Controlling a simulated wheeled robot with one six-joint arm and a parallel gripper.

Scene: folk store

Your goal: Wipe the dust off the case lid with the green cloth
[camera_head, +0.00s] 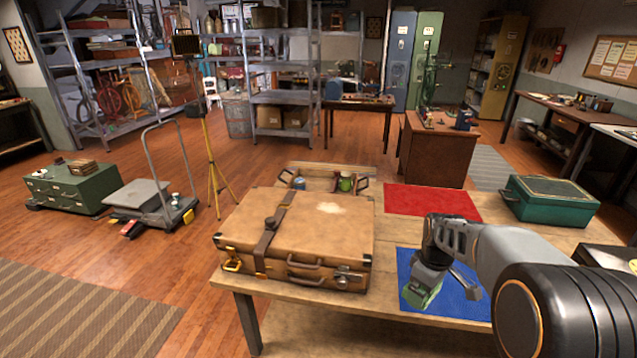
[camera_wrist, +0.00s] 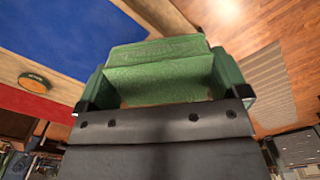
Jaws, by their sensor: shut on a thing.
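The brown leather case (camera_head: 248,228) lies closed on the wooden table, with a dark strap across its lid. A pale dust patch (camera_head: 330,208) shows on the right part of the lid. My gripper (camera_head: 440,272) is to the right of the case, above the blue mat (camera_head: 466,303). It is shut on the folded green cloth (camera_head: 421,291), which hangs below the jaws, apart from the case. In the wrist view the green cloth (camera_wrist: 160,78) fills the middle, in front of my gripper. The case is not visible in that view.
A red mat (camera_head: 430,201) lies behind the blue one. A green box (camera_head: 550,205) stands at the table's right. An open wooden crate (camera_head: 322,181) with jars is behind the case. A round tin (camera_wrist: 34,82) shows in the wrist view. The space above the lid is clear.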

